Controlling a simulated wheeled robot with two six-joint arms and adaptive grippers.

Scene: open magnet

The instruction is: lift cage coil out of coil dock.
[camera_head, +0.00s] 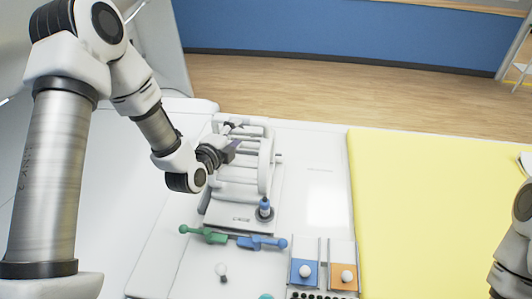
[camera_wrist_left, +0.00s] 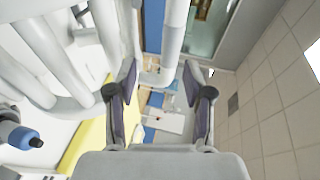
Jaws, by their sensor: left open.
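The cage coil (camera_head: 264,165), a white frame of rings and bars, sits on the white coil dock (camera_head: 238,220), a flat base with dark lettering. The coil's white bars also fill the left of the left wrist view (camera_wrist_left: 60,60). My left gripper (camera_head: 232,150) is at the coil's upper left part and covers some of it. In the left wrist view the gripper (camera_wrist_left: 160,88) is open, with a white bar (camera_wrist_left: 172,45) ahead of and between its fingertips. I cannot tell whether they touch. My right arm shows at the right edge; its gripper is out of sight.
A blue-topped plug (camera_head: 264,208) stands on the dock's front right. A green lever (camera_head: 205,234) and a blue lever (camera_head: 262,242) lie in front. Blue (camera_head: 305,273) and orange (camera_head: 344,277) trays hold white balls.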

